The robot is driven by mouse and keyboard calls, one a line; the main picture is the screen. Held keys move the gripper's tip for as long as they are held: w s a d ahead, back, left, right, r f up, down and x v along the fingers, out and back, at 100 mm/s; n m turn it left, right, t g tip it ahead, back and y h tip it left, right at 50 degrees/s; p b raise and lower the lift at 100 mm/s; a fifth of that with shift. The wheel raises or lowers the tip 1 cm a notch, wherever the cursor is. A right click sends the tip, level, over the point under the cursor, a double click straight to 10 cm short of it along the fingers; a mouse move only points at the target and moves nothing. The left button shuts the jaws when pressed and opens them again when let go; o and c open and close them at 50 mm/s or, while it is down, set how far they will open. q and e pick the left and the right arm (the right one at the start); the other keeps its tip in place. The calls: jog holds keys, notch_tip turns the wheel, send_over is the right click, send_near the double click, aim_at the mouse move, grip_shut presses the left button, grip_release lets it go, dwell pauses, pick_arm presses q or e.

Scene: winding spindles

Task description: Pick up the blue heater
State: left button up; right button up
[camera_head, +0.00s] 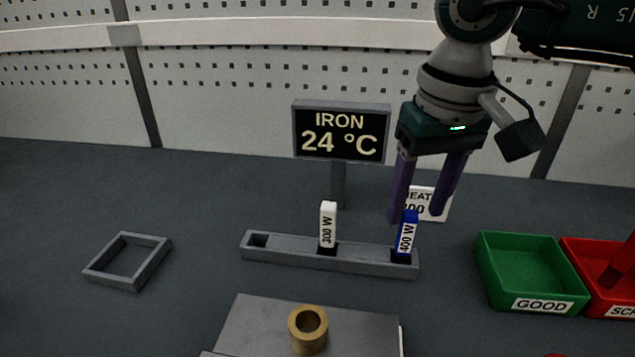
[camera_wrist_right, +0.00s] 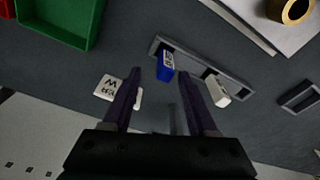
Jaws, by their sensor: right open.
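The blue heater (camera_head: 407,233), labelled 400 W, stands upright in the right end of a grey rack (camera_head: 290,255). A white heater (camera_head: 327,227), labelled 300 W, stands in the same rack to its left. My right gripper (camera_head: 416,217) points down with its fingers apart and empty, close to the top of the blue heater. In the right wrist view the blue heater (camera_wrist_right: 166,67) shows beyond and between the two open fingers (camera_wrist_right: 160,75), and the white heater (camera_wrist_right: 217,91) lies to its right. My left gripper is not in view.
A sign reading IRON 24 °C (camera_head: 341,132) stands behind the rack. A partly hidden white card (camera_head: 432,205) is behind the blue heater. A green GOOD bin (camera_head: 522,262) and a red bin (camera_head: 602,257) are at right. A brass ring (camera_head: 308,330) sits in front; an empty grey frame (camera_head: 127,243) is left.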

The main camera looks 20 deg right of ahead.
aim_at(404, 243)
jog(key=f, duration=0.4)
jog(key=shift+w+a+f, duration=0.1)
jog(key=shift+a+f, duration=0.15)
jog(key=shift+a, duration=0.05)
jog(key=shift+c, duration=0.4)
grip_shut()
